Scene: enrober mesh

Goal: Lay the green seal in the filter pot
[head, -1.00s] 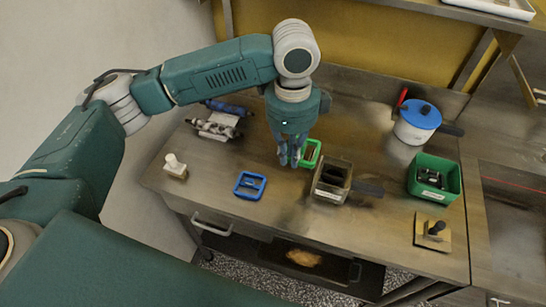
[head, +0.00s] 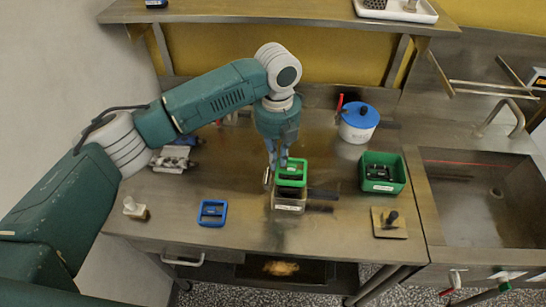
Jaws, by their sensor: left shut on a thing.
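The green seal (head: 292,182) is a square green frame. My left gripper (head: 278,168) is shut on its left side and holds it level. In the picture the seal overlaps the back part of the filter pot (head: 289,208), a square metal pot with a dark handle pointing right. The pot's front wall with a white label shows below the seal. I cannot tell whether the seal touches the pot's rim or is held above it. Much of the pot's opening is hidden by the seal. My right gripper is not in view.
A green bin (head: 384,186), a blue-lidded pot (head: 358,123) and a tan plate with a dark knob (head: 389,223) stand to the right. A sink (head: 480,195) lies further right.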

